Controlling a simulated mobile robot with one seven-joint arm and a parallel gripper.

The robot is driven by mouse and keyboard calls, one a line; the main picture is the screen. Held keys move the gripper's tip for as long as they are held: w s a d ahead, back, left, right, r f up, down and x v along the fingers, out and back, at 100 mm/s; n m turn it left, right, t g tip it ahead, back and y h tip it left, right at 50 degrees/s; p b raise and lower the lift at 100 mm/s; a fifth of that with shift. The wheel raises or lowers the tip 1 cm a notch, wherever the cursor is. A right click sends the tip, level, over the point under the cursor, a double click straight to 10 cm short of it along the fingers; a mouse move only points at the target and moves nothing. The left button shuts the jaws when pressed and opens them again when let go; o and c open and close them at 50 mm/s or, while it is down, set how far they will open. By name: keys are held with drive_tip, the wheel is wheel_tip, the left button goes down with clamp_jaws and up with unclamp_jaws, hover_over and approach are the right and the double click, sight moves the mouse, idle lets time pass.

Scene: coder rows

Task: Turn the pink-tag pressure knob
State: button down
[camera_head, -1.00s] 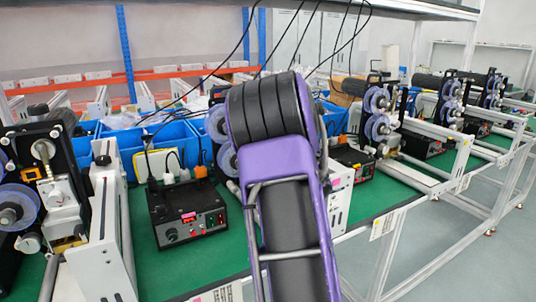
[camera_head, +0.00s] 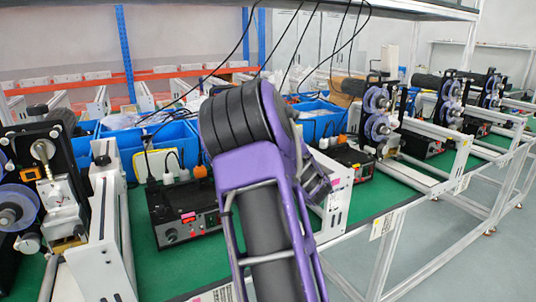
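A black control box (camera_head: 158,204) stands on the green bench mat, left of my arm. A small pink tag (camera_head: 188,214) sits on its front, above a red display. A dark round knob (camera_head: 171,235) is low on the left of that front, below and left of the tag. My purple and black arm rises in front of the box and hides the right part of its front. My gripper cannot be made out; nothing is seen touching the knob.
A white upright panel (camera_head: 108,235) and a machine with purple discs (camera_head: 18,207) stand left of the box. Blue bins (camera_head: 170,140) are behind it. Another black box (camera_head: 350,160) is farther right. Green mat (camera_head: 150,270) in front of the box is clear.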

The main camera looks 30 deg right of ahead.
drive_tip(key=shift+n, duration=0.3)
drive_tip(key=c, duration=0.5)
unclamp_jaws()
